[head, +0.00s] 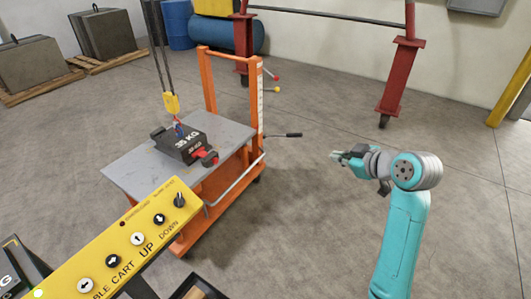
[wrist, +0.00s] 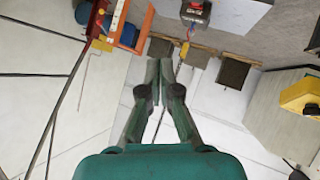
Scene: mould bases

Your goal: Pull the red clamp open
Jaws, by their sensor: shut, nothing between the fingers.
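The red clamp (head: 207,157) sits at the right front side of a dark block marked 35 KG (head: 182,144), on the grey top of an orange cart (head: 120,172). A small red part by the block shows at the top edge of the wrist view (wrist: 195,4), too small to read as open or shut. My gripper (head: 336,155) is to the right of the cart, well apart from the clamp, over bare floor. In the wrist view its fingers (wrist: 166,64) are together with nothing between them.
A yellow hoist hook (head: 171,104) hangs on cables above the block. A yellow button panel (head: 125,245) fills the lower left. The cart's black-ended lever (head: 288,135) points toward my gripper. A red frame (head: 400,75) stands behind. The floor between is clear.

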